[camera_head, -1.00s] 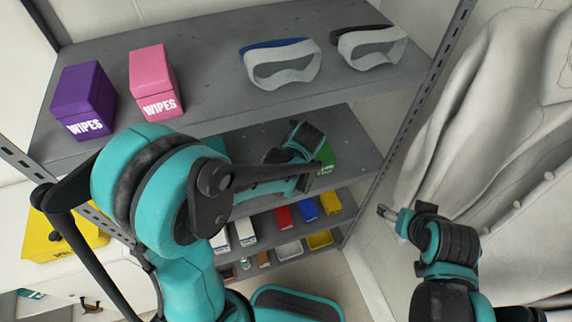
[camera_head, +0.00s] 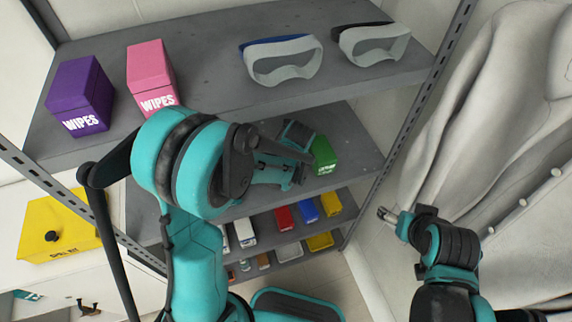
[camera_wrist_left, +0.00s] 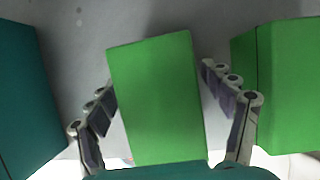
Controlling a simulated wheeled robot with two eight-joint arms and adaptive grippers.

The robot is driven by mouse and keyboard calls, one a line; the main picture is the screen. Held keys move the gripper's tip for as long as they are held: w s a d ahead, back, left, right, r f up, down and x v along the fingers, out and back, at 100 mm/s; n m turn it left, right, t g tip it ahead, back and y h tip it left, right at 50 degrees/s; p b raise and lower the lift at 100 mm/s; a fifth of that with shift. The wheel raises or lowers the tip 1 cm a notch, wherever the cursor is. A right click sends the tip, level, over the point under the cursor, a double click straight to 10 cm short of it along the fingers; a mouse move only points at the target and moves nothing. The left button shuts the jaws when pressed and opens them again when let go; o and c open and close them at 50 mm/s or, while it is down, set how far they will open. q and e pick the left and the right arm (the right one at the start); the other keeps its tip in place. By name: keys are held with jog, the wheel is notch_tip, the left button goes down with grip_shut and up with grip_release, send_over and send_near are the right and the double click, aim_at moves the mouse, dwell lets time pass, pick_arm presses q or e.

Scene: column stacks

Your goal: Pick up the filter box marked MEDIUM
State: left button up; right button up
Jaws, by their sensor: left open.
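In the left wrist view a green box (camera_wrist_left: 155,100) stands between the two spread fingers of my left gripper (camera_wrist_left: 160,78). The gripper is open, with a finger on each side of the box; I cannot tell whether they touch it. A second green box (camera_wrist_left: 282,85) is to the right and a teal box (camera_wrist_left: 25,100) to the left. No label shows on these faces. In the head view a green box (camera_head: 324,156) with lettering too small to read shows on the middle shelf, beside my left wrist. My right gripper (camera_head: 386,214) is away from the shelves.
The top shelf (camera_head: 210,75) holds a purple WIPES box (camera_head: 80,95), a pink WIPES box (camera_head: 151,75) and two visors (camera_head: 283,62). Small coloured boxes (camera_head: 308,208) fill lower shelves. A rack post (camera_head: 408,125) and pale hanging cloth (camera_head: 490,130) bound the right side.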

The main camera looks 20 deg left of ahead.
pick_arm(q)
jog(key=shift+f+b, duration=0.25)
jog(key=shift+b, duration=0.05)
jog(key=shift+c, duration=0.4)
jog(key=c, duration=1.2)
